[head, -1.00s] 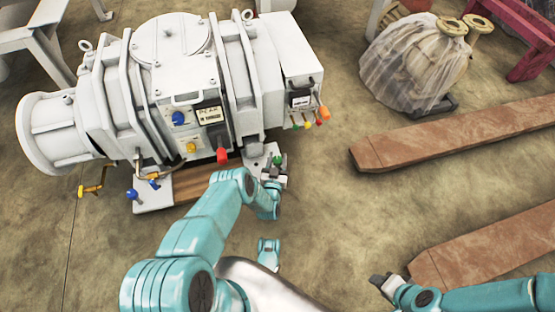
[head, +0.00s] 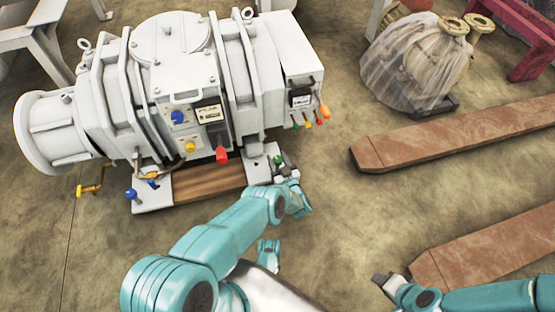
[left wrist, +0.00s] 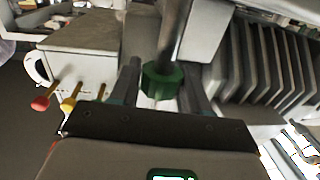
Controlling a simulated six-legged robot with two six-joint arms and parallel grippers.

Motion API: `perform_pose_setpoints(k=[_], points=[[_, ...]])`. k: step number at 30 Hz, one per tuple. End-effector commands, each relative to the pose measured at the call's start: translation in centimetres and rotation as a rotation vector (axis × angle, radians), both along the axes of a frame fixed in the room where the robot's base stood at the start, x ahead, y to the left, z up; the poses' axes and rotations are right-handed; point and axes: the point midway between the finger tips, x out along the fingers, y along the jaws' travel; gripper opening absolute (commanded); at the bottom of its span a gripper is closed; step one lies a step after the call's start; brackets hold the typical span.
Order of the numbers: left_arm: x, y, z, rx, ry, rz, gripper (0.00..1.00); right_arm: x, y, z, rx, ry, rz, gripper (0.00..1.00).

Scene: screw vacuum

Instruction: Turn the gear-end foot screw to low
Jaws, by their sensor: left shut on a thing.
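The pale grey vacuum pump (head: 170,80) stands on feet with a wooden board under it. A green screw knob (head: 278,160) on a grey shaft sits at the foot of its right end. My left gripper (head: 286,173) is at this knob, just in front of it. In the left wrist view the green knob (left wrist: 161,80) lies between the two fingers, and the gripper is shut on it. The knob's pointer or low mark is not readable. My right gripper (head: 382,281) is low at the right, away from the pump; its jaw gap is unclear.
Blue knobs (head: 131,194) and a yellow crank (head: 88,189) are at the pump's left foot. A red knob (head: 222,156) sticks out in front. Coloured levers (head: 310,119) hang above the green knob. Rusty beams (head: 460,132) lie on the right; floor between is clear.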

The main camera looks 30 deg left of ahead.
Motion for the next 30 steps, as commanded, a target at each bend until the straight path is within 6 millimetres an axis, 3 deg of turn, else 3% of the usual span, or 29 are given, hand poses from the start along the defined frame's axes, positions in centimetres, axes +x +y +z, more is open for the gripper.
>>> perform_pose_setpoints(k=[10, 11, 12, 13, 23, 30], points=[[0.0, 0.0, 0.0, -0.002, 0.001, 0.002, 0.15, 0.0, 0.0, 0.0, 0.0, 0.0, 0.0, 0.43], [0.0, 0.0, 0.0, -0.002, 0.001, 0.002, 0.49, 0.0, 0.0, 0.0, 0.0, 0.0, 0.0, 0.43], [0.0, 0.0, 0.0, -0.002, 0.001, 0.002, 0.62, 0.0, 0.0, 0.0, 0.0, 0.0, 0.0, 0.43], [0.0, 0.0, 0.0, -0.001, 0.001, 0.002, 0.67, 0.0, 0.0, 0.0, 0.0, 0.0, 0.0, 0.43], [-0.2, -0.3, 0.1, -0.001, 0.001, 0.002, 0.67, -0.1, 0.0, 0.2, 0.001, 0.002, 0.0, 0.43], [-2.6, -4.1, 0.2, -0.002, 0.005, -0.003, 0.67, -1.1, 0.2, 1.8, 0.007, 0.037, 0.005, 0.43]])
